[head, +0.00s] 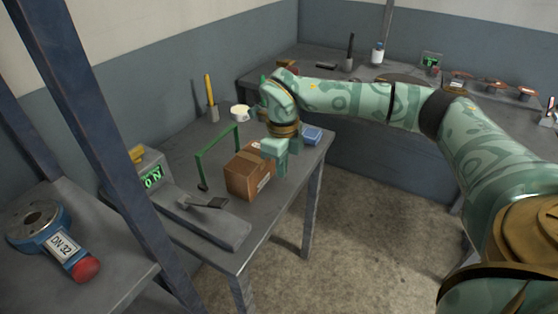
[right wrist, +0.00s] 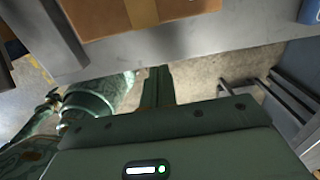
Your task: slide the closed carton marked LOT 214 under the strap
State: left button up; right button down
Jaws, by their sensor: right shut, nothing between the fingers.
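A closed brown carton (head: 247,178) with a tape strip and a pale label stands on the grey table; the label is too small to read. A green arch-shaped strap (head: 217,143) stands just left of the carton. The carton appears to be beside it, not under it. My right gripper (head: 279,172) is shut and empty at the carton's right side; I cannot tell whether it touches. In the right wrist view the shut fingers (right wrist: 158,85) point toward the table edge, with the carton (right wrist: 95,15) at the top. My left gripper is not in view.
A grey device with a green display (head: 152,177) and a flat dark tool (head: 208,203) lie along the table's left side. A blue post (head: 95,120) crosses the left.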

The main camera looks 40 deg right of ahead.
aim_at(268, 189)
notch_tip(268, 189, down, 7)
jog(key=shift+r+b, duration=0.2)
jog(key=shift+b, duration=0.95)
jog(key=w, duration=0.1)
jog(key=w+a+b, duration=0.1)
jog(key=w, duration=0.1)
jog(key=shift+w+a+b, duration=0.2)
jog(key=shift+a+b, duration=0.05)
jog(key=shift+b, duration=0.05)
jog(key=shift+w+r, duration=0.15)
jog(key=shift+w, duration=0.05)
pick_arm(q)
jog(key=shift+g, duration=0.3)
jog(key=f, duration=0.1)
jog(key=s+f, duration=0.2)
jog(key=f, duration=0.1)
pick_arm(e)
jog(key=shift+r, duration=0.15)
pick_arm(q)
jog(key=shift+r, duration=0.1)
